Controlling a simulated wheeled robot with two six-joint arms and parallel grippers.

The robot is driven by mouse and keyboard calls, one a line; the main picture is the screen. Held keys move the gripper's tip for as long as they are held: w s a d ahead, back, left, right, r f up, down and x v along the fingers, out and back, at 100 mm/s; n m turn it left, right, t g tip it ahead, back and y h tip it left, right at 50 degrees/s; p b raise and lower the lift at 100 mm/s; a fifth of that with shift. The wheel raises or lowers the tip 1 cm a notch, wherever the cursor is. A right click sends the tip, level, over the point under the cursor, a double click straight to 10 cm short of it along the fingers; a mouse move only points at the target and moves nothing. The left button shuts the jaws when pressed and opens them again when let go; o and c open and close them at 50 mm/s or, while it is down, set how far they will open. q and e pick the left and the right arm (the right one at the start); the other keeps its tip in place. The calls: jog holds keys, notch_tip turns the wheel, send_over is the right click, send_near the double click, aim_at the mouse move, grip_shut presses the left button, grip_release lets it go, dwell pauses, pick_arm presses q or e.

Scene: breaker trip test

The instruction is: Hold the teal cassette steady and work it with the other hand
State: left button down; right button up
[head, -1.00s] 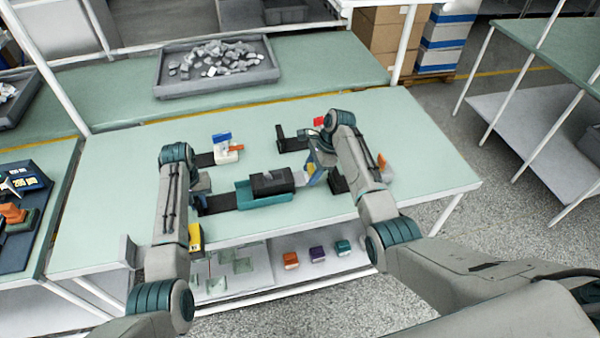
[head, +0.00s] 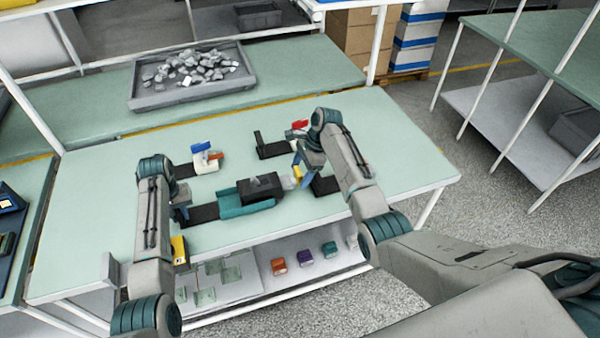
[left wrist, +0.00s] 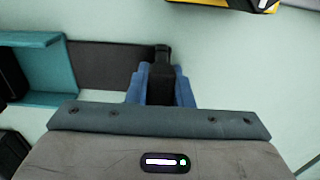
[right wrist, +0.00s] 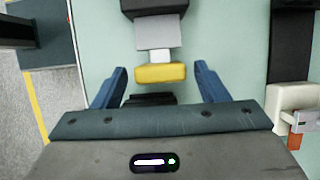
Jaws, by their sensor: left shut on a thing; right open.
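The teal cassette (head: 232,206) lies on the green table with a black block (head: 262,186) seated in it; its teal wall also shows in the left wrist view (left wrist: 58,75). A dark flat bar (head: 203,214) runs left from it to a black upright grip (left wrist: 160,82). My left gripper (head: 181,212) is shut on that grip. A grey and white stem (right wrist: 160,38) ends in a yellow tip (right wrist: 160,73) in the right wrist view. My right gripper (right wrist: 162,82) is open, one finger on each side of the yellow tip, with gaps showing.
A white block with blue and orange parts (head: 203,161) stands behind my left gripper. A black bracket (head: 270,149) and a red part (head: 299,125) stand behind my right gripper. A grey tray of parts (head: 140,102) sits at the back.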

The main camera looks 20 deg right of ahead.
pick_arm(q)
jog(key=shift+d, duration=0.1)
pick_arm(e)
jog(key=v, duration=1.1)
jog(key=shift+d, duration=0.15)
pick_arm(q)
jog(key=c, duration=1.2)
grip_release()
jog(key=shift+r, duration=0.15)
